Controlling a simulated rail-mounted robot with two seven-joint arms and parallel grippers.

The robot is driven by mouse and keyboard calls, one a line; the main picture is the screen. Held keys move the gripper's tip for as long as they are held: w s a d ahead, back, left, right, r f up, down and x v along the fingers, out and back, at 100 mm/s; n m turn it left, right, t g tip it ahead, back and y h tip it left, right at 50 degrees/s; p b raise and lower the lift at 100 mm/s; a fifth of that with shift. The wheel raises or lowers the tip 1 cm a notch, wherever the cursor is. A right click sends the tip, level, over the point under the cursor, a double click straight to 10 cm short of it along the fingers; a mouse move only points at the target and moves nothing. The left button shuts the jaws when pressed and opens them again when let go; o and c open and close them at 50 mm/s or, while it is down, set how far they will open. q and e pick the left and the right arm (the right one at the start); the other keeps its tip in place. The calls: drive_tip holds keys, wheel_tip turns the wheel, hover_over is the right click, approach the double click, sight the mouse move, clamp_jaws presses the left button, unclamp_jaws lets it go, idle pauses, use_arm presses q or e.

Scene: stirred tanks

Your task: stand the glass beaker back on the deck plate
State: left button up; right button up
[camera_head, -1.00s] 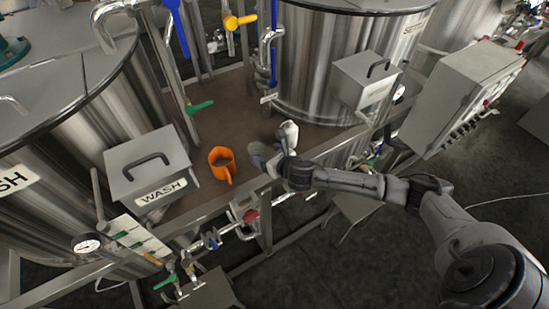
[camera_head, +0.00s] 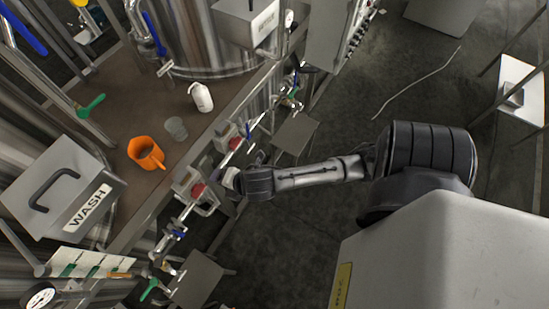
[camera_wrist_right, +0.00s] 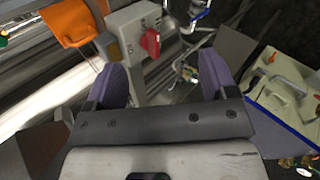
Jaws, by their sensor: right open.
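The glass beaker (camera_head: 176,128), grey and see-through, stands upright on the brown deck plate (camera_head: 128,108) near its front edge, between an orange jug and a white bottle. My right gripper (camera_head: 229,180) is off the deck's front edge, apart from the beaker and to its lower right. In the right wrist view its two purple fingers (camera_wrist_right: 161,78) are spread wide with nothing between them. The beaker cannot be made out in the wrist view. My left gripper is not in view.
The orange jug (camera_head: 146,152) and white bottle (camera_head: 201,97) stand close on either side of the beaker. A grey WASH box (camera_head: 62,185) is at the left. Valves with red parts (camera_head: 197,190) line the deck's front, near my right gripper. Open floor lies to the right.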

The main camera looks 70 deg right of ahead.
drive_tip(key=s+a+m+g, duration=0.2)
drive_tip(key=s+m, duration=0.6)
drive_tip(key=s+a+m+g+y, duration=0.1)
drive_tip(key=s+a+m+g, duration=0.1)
drive_tip(key=s+m, duration=0.5)
drive_tip(key=shift+s+a+f+m+g, duration=0.2)
drive_tip(key=shift+s+m+g, duration=0.2)
drive_tip(key=shift+s+g, duration=0.25)
wheel_tip(320, 180, up, 13)
drive_tip(key=p, duration=1.3)
